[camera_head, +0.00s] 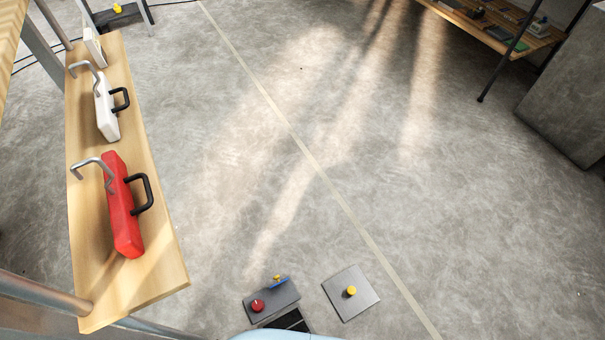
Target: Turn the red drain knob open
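A small round red knob (258,305) sits on top of a dark grey box (285,301) at the bottom centre of the head view. The view does not make clear whether it is the drain knob or whether it is turned. A larger red block (121,205) with a black handle (144,194) and a bent metal pipe (88,162) stands on a wooden shelf at the left. Neither of my grippers is in view.
The wooden shelf (165,275) also holds a white block (106,108) with a black handle. A yellow knob (351,291) sits on a grey square plate (337,284). A grey cabinet (570,90) stands at right. The middle concrete floor (270,170) is clear.

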